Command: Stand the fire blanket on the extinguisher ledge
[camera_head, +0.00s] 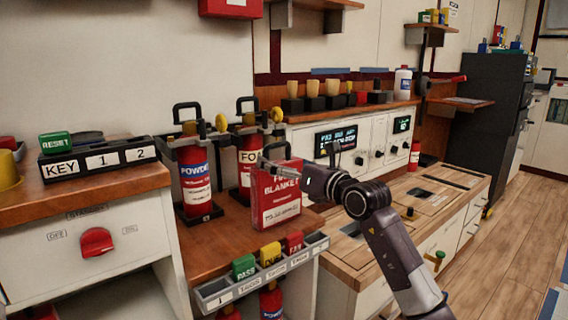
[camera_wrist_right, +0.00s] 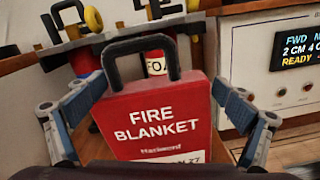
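The fire blanket (camera_head: 276,203) is a red upright box with white lettering and a dark handle on top. It is at the right end of the wooden extinguisher ledge (camera_head: 226,240), right of the foam extinguisher; I cannot tell whether its base touches the wood. In the right wrist view the fire blanket (camera_wrist_right: 155,115) fills the middle. My left gripper is not in view.
A powder extinguisher (camera_head: 195,178) and a foam extinguisher (camera_head: 247,160) stand in brackets at the back of the ledge. A label rail (camera_head: 262,274) with green, yellow and red blocks runs along its front. A wooden counter (camera_head: 420,205) is to the right.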

